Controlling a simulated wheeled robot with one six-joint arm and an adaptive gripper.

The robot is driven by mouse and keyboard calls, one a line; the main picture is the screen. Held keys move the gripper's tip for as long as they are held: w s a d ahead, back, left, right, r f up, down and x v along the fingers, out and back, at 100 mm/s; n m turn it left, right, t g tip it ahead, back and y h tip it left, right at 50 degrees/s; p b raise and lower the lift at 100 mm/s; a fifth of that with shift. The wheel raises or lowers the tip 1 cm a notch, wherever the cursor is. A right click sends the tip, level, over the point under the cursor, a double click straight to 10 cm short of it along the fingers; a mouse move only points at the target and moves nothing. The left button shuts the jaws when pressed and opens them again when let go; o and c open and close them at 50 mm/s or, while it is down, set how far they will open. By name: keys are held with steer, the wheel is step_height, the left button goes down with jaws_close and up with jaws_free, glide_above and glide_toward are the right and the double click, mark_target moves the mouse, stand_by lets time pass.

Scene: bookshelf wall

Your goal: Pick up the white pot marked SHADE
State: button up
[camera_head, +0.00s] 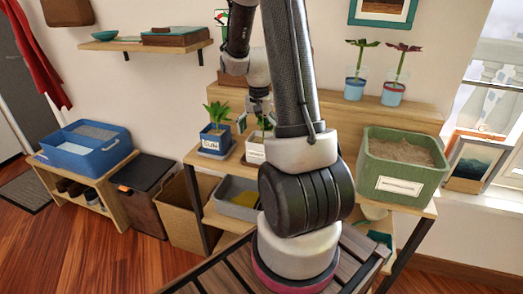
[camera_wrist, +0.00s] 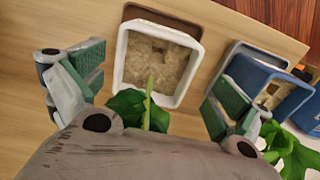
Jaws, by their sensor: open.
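The white pot (camera_head: 254,155) stands on the wooden shelf in the head view, partly hidden by my arm; its label is too small to read. In the wrist view I look down on the white pot (camera_wrist: 121,62), with pale soil inside and a green plant whose leaves are partly covered by my gripper's body. A brown base shows beside its rim. My gripper (camera_wrist: 153,88) is open and empty, its green-padded fingers to the left and right of the pot and plant. In the head view my gripper (camera_head: 258,108) is above the pot. I cannot tell the exact height.
A blue pot (camera_head: 214,138) marked SUN stands just left of the white pot; it also shows at the right of the wrist view (camera_wrist: 258,80), near my right finger. A green planter (camera_head: 403,190) with soil stands right. A grey bin (camera_head: 238,207) is below.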

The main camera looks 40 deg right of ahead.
mark_target(261, 148)
steer(key=f, duration=0.6)
steer(key=shift+s+d+f, duration=0.15)
steer(key=shift+d+f, duration=0.15)
steer(key=c, duration=1.3)
